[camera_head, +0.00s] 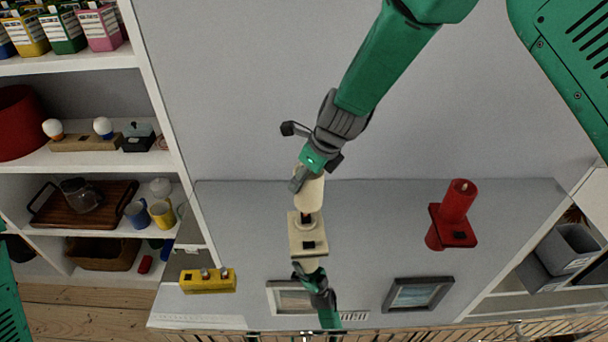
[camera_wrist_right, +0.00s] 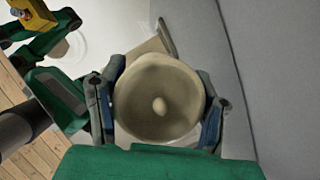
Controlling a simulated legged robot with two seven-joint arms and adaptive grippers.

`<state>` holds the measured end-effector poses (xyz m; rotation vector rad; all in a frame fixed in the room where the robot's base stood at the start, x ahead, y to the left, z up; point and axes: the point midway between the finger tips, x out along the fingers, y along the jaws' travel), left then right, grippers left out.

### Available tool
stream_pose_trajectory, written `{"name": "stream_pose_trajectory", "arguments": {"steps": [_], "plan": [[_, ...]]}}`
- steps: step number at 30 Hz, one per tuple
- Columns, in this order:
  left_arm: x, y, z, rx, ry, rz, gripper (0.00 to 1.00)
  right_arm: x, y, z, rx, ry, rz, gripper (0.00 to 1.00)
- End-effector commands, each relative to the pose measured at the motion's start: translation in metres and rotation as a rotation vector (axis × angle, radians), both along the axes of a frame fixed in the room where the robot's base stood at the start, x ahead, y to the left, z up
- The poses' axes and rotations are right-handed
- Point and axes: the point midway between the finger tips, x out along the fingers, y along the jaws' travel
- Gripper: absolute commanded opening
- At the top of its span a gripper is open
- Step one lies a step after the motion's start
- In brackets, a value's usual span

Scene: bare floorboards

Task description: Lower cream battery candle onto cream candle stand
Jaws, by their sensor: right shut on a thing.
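The cream battery candle (camera_head: 309,192) is held in my right gripper (camera_head: 306,178), whose arm comes in from the top. In the right wrist view, the candle's round top with its small flame tip (camera_wrist_right: 158,106) sits between the two fingers. The cream candle stand (camera_head: 297,243) is directly below the candle in the head view. It has a square plate with a dark patch. The candle's lower end overlaps the stand in the picture; contact is unclear. My left gripper (camera_head: 312,279) is at the stand's lower part, and its fingers are partly hidden.
A red candle (camera_head: 459,196) on a red stand (camera_head: 458,238) is to the right. A yellow block with knobs (camera_head: 207,281) is at the lower left. Two picture frames, one at right (camera_head: 418,294), are near the bottom. Shelves (camera_head: 88,161) line the left side.

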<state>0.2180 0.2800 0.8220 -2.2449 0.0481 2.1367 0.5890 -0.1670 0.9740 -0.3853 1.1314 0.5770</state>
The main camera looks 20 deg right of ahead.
Motion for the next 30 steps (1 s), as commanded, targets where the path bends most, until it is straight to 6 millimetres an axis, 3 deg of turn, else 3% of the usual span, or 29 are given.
{"name": "stream_pose_trajectory", "arguments": {"steps": [22,30], "plan": [[0.0,0.0,0.009,0.0,0.0,0.0,0.5,0.0,0.004,0.0,-0.001,-0.001,0.001,0.23],[0.0,0.0,0.004,0.0,0.0,0.0,0.5,0.0,0.004,-0.011,0.0,0.0,0.0,0.23]]}}
